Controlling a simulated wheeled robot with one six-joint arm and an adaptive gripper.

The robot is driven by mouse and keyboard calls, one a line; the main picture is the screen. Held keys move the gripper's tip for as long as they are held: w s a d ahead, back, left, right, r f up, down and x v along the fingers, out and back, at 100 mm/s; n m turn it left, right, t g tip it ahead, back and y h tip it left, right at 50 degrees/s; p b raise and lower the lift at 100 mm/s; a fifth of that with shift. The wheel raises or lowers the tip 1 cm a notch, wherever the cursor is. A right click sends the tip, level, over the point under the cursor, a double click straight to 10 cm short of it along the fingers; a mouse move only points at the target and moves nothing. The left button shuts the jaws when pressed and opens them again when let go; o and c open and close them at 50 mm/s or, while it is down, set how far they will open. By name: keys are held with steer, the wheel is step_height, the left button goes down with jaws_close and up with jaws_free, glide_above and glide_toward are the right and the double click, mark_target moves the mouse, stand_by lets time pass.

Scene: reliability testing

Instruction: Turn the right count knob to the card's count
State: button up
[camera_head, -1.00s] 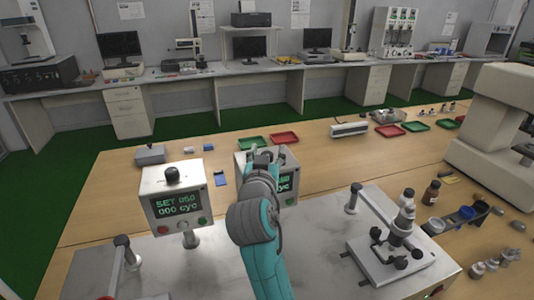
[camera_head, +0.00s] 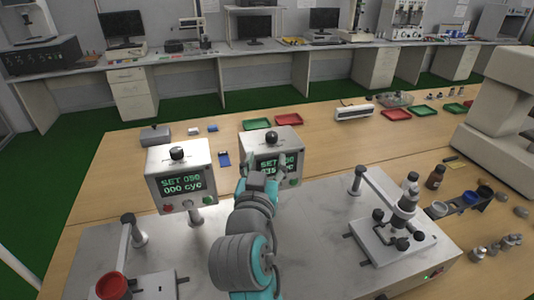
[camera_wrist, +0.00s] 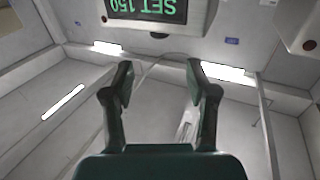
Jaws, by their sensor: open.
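The right control box (camera_head: 285,158) has a black knob (camera_head: 271,137) on top and a green-lit display (camera_head: 276,164), partly hidden by my arm. In the wrist view the right display (camera_wrist: 147,8) is upside down and reads SET 150. My gripper (camera_head: 262,178) is in front of this box, below the knob and apart from it. In the wrist view my gripper (camera_wrist: 160,80) has its fingers spread with nothing between them. The left control box (camera_head: 180,175) has its own black knob (camera_head: 177,153) and reads 000 cyc. I cannot make out a card with a readable count.
A metal test rig (camera_head: 395,235) with a bottle-like head stands on the grey base plate (camera_head: 320,215) at right. A red cup-like part (camera_head: 113,286) is at front left. Green and red trays lie behind.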

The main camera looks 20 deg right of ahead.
stand_by(0.4)
steer(key=w+d+f+n+y, duration=0.1)
steer(key=d+f+n+y, duration=0.1)
steer(key=y, duration=0.1)
steer(key=shift+w+d+f+y, duration=0.3)
steer(key=shift+w+d+f, duration=0.1)
steer(key=shift+w+d+f+n+y, duration=0.25)
steer(key=shift+d+f+n+y, duration=0.15)
steer(key=shift+d+n+y, duration=0.35)
steer(key=n+y, duration=0.6)
steer(key=y, duration=0.3)
glide_toward(276, 138)
steer(key=shift+m+t, duration=0.25)
steer(key=shift+t, duration=0.05)
steer(key=x, duration=1)
steer(key=shift+w+a+f, duration=0.15)
steer(key=shift+w+f, duration=0.05)
steer(key=shift+f, duration=0.1)
jaws_close()
